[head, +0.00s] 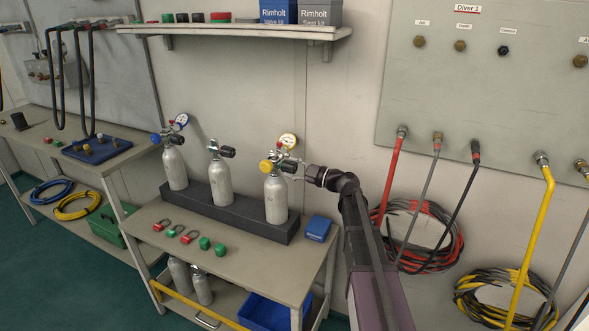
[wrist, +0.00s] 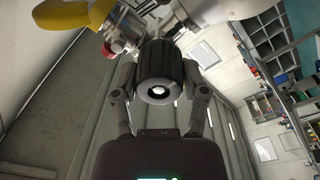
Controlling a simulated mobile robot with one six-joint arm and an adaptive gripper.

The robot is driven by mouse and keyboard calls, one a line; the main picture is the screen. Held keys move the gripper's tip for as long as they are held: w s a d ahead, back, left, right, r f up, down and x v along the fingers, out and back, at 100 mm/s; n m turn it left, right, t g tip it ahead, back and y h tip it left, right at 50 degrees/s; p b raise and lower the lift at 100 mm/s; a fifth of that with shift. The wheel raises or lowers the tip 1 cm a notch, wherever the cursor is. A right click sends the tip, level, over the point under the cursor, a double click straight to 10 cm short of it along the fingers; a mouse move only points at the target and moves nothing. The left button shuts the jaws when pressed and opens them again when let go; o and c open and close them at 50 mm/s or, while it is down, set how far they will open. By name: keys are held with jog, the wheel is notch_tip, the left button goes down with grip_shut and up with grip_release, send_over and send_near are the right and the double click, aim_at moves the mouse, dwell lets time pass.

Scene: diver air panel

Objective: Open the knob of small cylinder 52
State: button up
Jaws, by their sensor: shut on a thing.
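Three small grey cylinders stand in a dark rack (head: 240,212) on the bench. The right one (head: 276,198) has a yellow knob (head: 267,166) on its left and a cream-faced gauge (head: 288,142) above. My gripper (head: 301,172) reaches it from the right, at valve height. In the wrist view my gripper's fingers (wrist: 163,78) are on both sides of a black ribbed knob (wrist: 162,70), shut on it. The knob is mostly hidden in the head view. The middle cylinder (head: 221,178) and left cylinder (head: 175,168) are apart from my gripper. I cannot read any cylinder number.
Red shackle-like pieces (head: 162,225) and green pieces (head: 205,243) lie at the bench front. A blue box (head: 317,229) sits right of the rack. A shelf (head: 240,32) hangs above. Hoses (head: 392,170) hang from the wall panel on the right.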

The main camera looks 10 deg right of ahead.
jog(key=o, duration=1.2)
jog(key=shift+f, duration=0.1)
